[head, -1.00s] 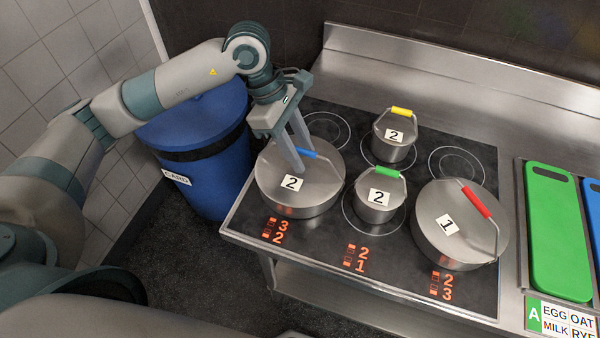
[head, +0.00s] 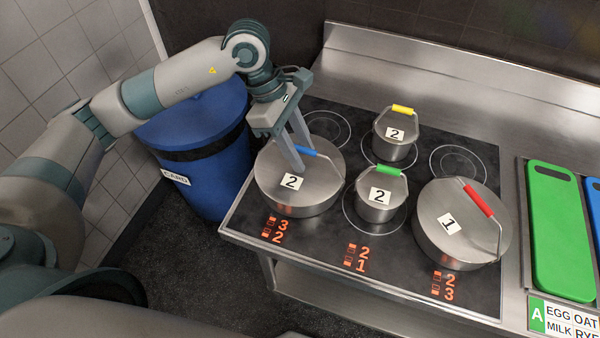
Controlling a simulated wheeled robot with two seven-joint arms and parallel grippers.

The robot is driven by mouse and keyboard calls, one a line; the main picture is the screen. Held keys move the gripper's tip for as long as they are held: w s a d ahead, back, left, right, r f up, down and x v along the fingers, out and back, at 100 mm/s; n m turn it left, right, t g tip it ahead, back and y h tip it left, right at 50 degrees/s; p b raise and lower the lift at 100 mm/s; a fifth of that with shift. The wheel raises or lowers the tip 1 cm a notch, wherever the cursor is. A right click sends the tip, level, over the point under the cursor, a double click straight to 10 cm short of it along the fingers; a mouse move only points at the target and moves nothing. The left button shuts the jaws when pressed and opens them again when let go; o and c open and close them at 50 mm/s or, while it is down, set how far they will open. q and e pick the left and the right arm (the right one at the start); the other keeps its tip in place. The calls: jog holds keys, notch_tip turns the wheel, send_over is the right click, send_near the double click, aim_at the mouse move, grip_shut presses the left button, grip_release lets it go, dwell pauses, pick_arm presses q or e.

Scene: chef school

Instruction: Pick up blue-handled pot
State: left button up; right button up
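My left gripper (head: 305,158) points down at this handle from above. Its two fingers are apart, one on the near side of the handle and one on the far side. The far fingertip is partly hidden behind the handle, and I cannot tell whether either finger touches it. My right gripper is not in view.
A small green-handled pot (head: 380,199) stands close on the right, with a yellow-handled pot (head: 395,148) behind it. A large red-handled pot (head: 440,240) is further right. A blue bin (head: 215,175) stands left of the hob. A green board (head: 555,235) lies far right.

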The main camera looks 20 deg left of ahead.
pick_arm(q)
jog(key=shift+f, duration=0.1)
jog(key=shift+c, duration=0.7)
grip_shut()
dwell(1.1)
